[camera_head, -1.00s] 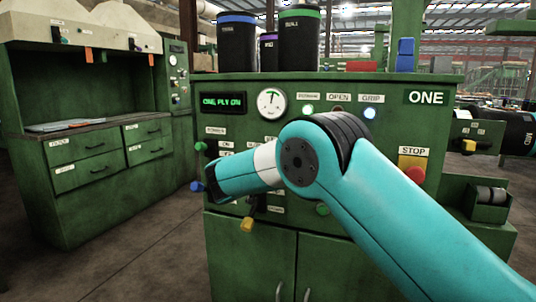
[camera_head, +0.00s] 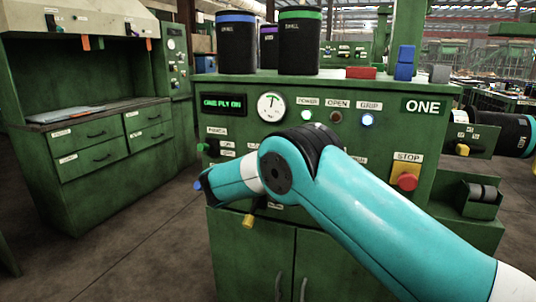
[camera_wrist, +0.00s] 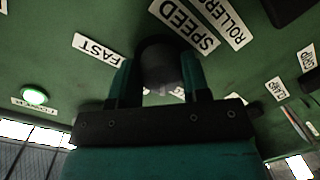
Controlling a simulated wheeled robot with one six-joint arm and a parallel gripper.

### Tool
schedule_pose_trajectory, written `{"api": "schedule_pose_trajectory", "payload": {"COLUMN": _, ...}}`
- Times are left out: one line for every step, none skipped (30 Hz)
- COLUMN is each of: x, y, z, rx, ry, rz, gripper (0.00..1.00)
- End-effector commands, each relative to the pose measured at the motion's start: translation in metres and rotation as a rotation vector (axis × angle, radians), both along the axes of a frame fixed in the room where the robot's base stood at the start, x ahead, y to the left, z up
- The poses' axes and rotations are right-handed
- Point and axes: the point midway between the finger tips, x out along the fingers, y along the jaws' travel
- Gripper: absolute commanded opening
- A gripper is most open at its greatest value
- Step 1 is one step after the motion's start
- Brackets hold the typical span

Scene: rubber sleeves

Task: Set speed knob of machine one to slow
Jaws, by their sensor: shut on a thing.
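Machine one (camera_head: 440,135) is a green cabinet with "ONE" on its panel. In the wrist view its dark round speed knob (camera_wrist: 158,62) sits beside the SPEED label (camera_wrist: 185,25), with the FAST label (camera_wrist: 95,50) to its left. My gripper (camera_wrist: 160,75) is shut on the knob, one finger on each side. The knob's pointer is too dark to make out, and I see no readable SLOW label. In the head view my arm hides the knob and the gripper.
A blue-tipped lever (camera_head: 198,184) and a yellow-tipped lever (camera_head: 248,221) stick out near my arm. The red stop button (camera_head: 406,181) is at the panel's right. Black canisters (camera_head: 299,45) stand on top. Open floor lies at the left.

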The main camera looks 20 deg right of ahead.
Motion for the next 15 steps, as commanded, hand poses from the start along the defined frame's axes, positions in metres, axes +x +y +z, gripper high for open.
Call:
{"api": "schedule_pose_trajectory", "payload": {"x": -0.0003, "y": 0.0009, "z": 0.0016, "rx": -0.025, "ry": 0.020, "rz": 0.001, "gripper": 0.19}}
{"api": "schedule_pose_trajectory", "payload": {"x": -0.0002, "y": 0.0009, "z": 0.0012, "rx": -0.038, "ry": 0.031, "rz": 0.001, "gripper": 0.19}}
{"api": "schedule_pose_trajectory", "payload": {"x": -0.0003, "y": 0.0009, "z": 0.0008, "rx": -0.056, "ry": 0.044, "rz": 0.001, "gripper": 0.19}}
{"api": "schedule_pose_trajectory", "payload": {"x": -0.0002, "y": 0.0009, "z": 0.0006, "rx": -0.069, "ry": 0.054, "rz": 0.001, "gripper": 0.19}}
{"api": "schedule_pose_trajectory", "payload": {"x": -0.0002, "y": 0.0010, "z": 0.0004, "rx": -0.080, "ry": 0.061, "rz": 0.001, "gripper": 0.19}}
{"api": "schedule_pose_trajectory", "payload": {"x": -0.0001, "y": 0.0010, "z": 0.0004, "rx": -0.093, "ry": 0.072, "rz": 0.001, "gripper": 0.19}}
{"api": "schedule_pose_trajectory", "payload": {"x": -0.0001, "y": 0.0010, "z": 0.0004, "rx": -0.102, "ry": 0.078, "rz": 0.002, "gripper": 0.19}}
{"api": "schedule_pose_trajectory", "payload": {"x": -0.0001, "y": 0.0010, "z": 0.0004, "rx": -0.111, "ry": 0.084, "rz": 0.001, "gripper": 0.19}}
{"api": "schedule_pose_trajectory", "payload": {"x": -0.0001, "y": 0.0010, "z": 0.0002, "rx": -0.121, "ry": 0.091, "rz": 0.001, "gripper": 0.19}}
{"api": "schedule_pose_trajectory", "payload": {"x": -0.0001, "y": 0.0010, "z": 0.0001, "rx": -0.127, "ry": 0.096, "rz": 0.001, "gripper": 0.19}}
{"api": "schedule_pose_trajectory", "payload": {"x": 0.0000, "y": 0.0010, "z": -0.0001, "rx": -0.133, "ry": 0.099, "rz": 0.001, "gripper": 0.19}}
{"api": "schedule_pose_trajectory", "payload": {"x": -0.0001, "y": 0.0010, "z": -0.0003, "rx": -0.139, "ry": 0.104, "rz": 0.001, "gripper": 0.19}}
{"api": "schedule_pose_trajectory", "payload": {"x": -0.0001, "y": 0.0010, "z": -0.0005, "rx": -0.143, "ry": 0.107, "rz": 0.001, "gripper": 0.19}}
{"api": "schedule_pose_trajectory", "payload": {"x": -0.0001, "y": 0.0010, "z": -0.0006, "rx": -0.147, "ry": 0.110, "rz": 0.001, "gripper": 0.19}}
{"api": "schedule_pose_trajectory", "payload": {"x": -0.0001, "y": 0.0010, "z": -0.0008, "rx": -0.151, "ry": 0.112, "rz": 0.001, "gripper": 0.19}}
